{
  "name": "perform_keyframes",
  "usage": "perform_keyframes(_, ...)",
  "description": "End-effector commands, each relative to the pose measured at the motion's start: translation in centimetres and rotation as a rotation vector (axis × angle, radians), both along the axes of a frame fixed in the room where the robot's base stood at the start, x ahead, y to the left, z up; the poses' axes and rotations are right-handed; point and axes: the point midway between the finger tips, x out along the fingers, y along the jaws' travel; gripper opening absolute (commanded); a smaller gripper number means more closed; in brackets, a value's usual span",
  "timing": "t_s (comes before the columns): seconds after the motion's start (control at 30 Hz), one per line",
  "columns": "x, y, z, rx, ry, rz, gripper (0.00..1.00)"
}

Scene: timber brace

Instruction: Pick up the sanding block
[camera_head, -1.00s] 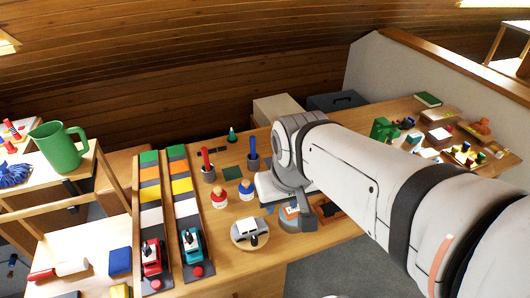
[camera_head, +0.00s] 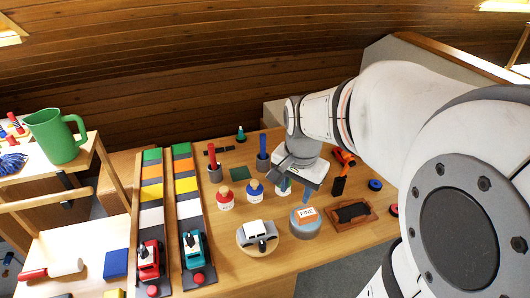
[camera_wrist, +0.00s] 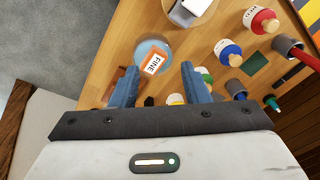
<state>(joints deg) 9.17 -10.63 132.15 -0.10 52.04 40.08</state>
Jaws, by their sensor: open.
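The sanding block (camera_head: 306,214), orange and white with a "FINE" label, lies on a round grey-blue stand (camera_head: 305,231) near the bench's front edge. My gripper (camera_head: 284,180) is open and empty, behind the block and a little left of it in the head view. In the wrist view the block (camera_wrist: 154,64) shows just beyond the gap between the blue fingers of my gripper (camera_wrist: 160,72), apart from them. The block's underside is hidden.
A toy car on a round wooden stand (camera_head: 246,247) is left of the block. A wooden tray with a dark pad (camera_head: 331,224) is to its right. Red (camera_head: 225,200) and blue (camera_head: 255,194) bottles stand behind. Free bench top (camera_head: 280,262) lies in front.

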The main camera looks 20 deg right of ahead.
Motion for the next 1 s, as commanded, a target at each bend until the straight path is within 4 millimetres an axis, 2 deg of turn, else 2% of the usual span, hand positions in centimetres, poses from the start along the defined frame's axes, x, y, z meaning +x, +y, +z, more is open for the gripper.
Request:
perform_keyframes(0.03,1.2,-1.3,-3.4,0.015,0.027,-0.133,0.42)
perform_keyframes(0.1,2.4,-2.7,-5.6,0.031,0.052,-0.301,0.42)
perform_keyframes(0.2,3.7,-4.4,-8.0,0.045,0.077,-0.492,0.42)
perform_keyframes(0.33,4.6,-5.6,-9.7,0.054,0.096,-0.635,0.42)
perform_keyframes(0.67,4.7,-5.8,-13.1,0.056,0.103,-0.676,0.42)
perform_keyframes(0.9,4.8,-5.6,-16.7,0.056,0.103,-0.675,0.42)
perform_keyframes(1.0,4.8,-5.7,-17.4,0.056,0.101,-0.675,0.42)
